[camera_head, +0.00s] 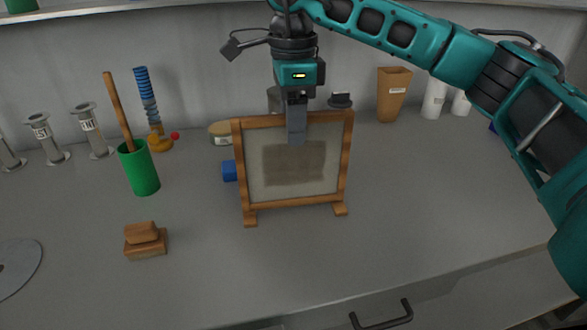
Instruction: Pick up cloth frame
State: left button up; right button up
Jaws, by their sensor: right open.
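The cloth frame (323,186) stands upright on the grey worktop, a wooden frame on two small feet with pale cloth stretched inside and a darker rectangular patch in the middle. My right gripper (297,138) points down from above at the frame's top edge. One grey finger shows in front of the cloth; the other finger is hidden. The jaws are open, and I cannot tell whether they touch the frame. My left gripper is not in view.
A green cup (139,169) with a wooden stick stands left, near a wooden block (146,241). A blue block (229,171) sits just behind the frame's left side. A tan tapered container (392,95) stands behind right. The front right worktop is clear, above a drawer handle (381,315).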

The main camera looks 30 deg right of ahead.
aim_at(294, 167)
notch_tip(294, 167, down, 3)
jog(key=shift+s+f, duration=0.1)
jog(key=shift+c, duration=0.2)
grip_shut()
dwell(0.5)
